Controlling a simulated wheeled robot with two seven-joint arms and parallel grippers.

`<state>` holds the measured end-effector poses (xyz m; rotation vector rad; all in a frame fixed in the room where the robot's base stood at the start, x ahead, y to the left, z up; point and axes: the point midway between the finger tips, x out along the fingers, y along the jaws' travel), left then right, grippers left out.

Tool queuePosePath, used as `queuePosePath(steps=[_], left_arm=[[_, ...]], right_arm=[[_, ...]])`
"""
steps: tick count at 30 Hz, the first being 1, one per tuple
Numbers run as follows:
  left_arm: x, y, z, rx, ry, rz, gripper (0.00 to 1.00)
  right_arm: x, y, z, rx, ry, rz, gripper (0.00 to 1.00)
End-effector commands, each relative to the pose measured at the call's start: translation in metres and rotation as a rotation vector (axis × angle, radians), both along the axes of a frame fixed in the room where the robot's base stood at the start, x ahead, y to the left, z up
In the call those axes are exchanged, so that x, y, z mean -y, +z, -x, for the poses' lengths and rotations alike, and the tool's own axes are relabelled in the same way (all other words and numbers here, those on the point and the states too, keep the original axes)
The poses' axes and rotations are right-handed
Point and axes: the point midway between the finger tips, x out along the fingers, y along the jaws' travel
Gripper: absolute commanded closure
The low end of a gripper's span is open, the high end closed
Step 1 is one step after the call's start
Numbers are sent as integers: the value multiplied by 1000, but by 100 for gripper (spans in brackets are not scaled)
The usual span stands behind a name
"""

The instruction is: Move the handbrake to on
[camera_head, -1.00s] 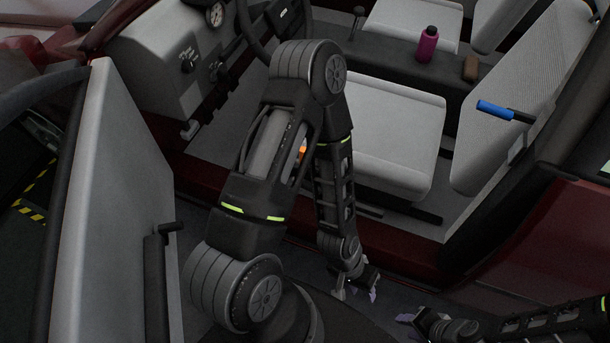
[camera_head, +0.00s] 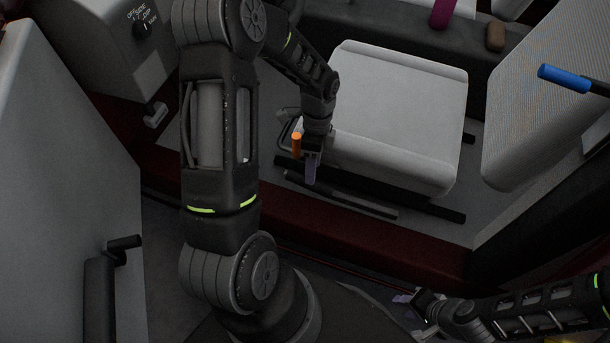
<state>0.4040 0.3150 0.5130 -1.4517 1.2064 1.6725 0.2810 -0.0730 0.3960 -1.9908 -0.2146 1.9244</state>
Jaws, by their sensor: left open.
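An upright lever with an orange grip (camera_head: 297,145), which looks like the handbrake, stands beside the near left corner of the light grey front seat. My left gripper (camera_head: 306,168) points down right next to the orange grip. It is open, with one pale purple finger showing just right of the grip. The other finger is hidden or too dark to make out, so I cannot tell whether the grip lies between the fingers. The lower part of the lever is hard to see. My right gripper (camera_head: 411,314) is low in the view, well away from the lever, and looks open.
The front seat (camera_head: 395,110) is close on the right of my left gripper. Dark seat rails (camera_head: 340,195) and the dark red sill lie below. A blue-gripped lever (camera_head: 565,78) sticks out by the seat back.

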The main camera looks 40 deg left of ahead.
Motion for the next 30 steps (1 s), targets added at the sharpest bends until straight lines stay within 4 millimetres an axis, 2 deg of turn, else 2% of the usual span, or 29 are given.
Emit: queuePosePath(steps=[1,4,16,20,30], left_arm=[[-9,-1,0,-7,-28,-6,50],[-17,5,1,-16,-60,-10,50],[-16,2,3,-21,-62,-9,50],[-15,-11,6,-21,-62,-8,50],[-10,-60,18,-21,-60,-8,50]], right_arm=[[0,-8,0,0,0,0,64],[0,-8,0,-1,-1,1,64],[0,-8,0,-1,-1,1,64],[0,-11,0,-1,-1,1,64],[0,-23,0,-1,-2,0,64]])
